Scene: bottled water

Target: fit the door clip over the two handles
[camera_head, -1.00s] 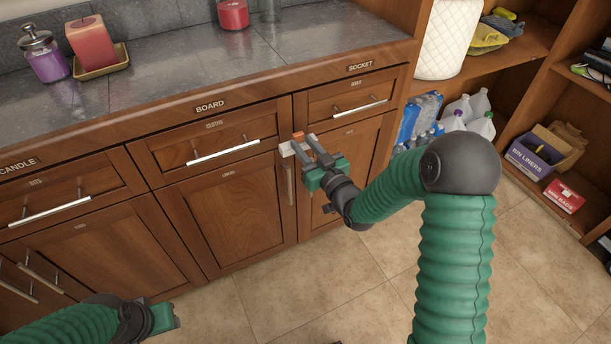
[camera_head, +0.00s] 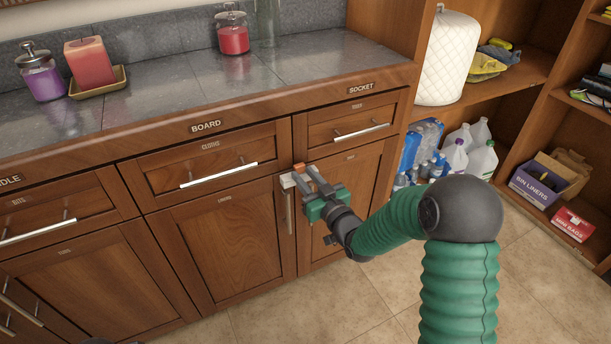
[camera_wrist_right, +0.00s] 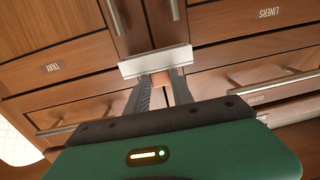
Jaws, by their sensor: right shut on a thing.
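The door clip is a pale bar (camera_head: 288,181) with an orange part (camera_head: 299,168). My right gripper (camera_head: 314,182) is shut on it in front of the cupboard doors below the drawers. In the right wrist view the clip (camera_wrist_right: 155,62) lies crosswise beyond my right gripper (camera_wrist_right: 160,88). Two metal door handles, one on the left (camera_wrist_right: 115,16) and one on the right (camera_wrist_right: 175,9), run toward the clip there. Their ends are close to it; I cannot tell whether it touches or covers them. In the head view one handle (camera_head: 289,214) shows below the clip. My left gripper is out of view.
Drawers with bar handles (camera_head: 218,175) sit above the doors, under the grey countertop (camera_head: 170,85). Candles (camera_head: 90,62) stand on the counter. Open shelves (camera_head: 520,85) with bottles and boxes are at the right. The tiled floor in front is clear.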

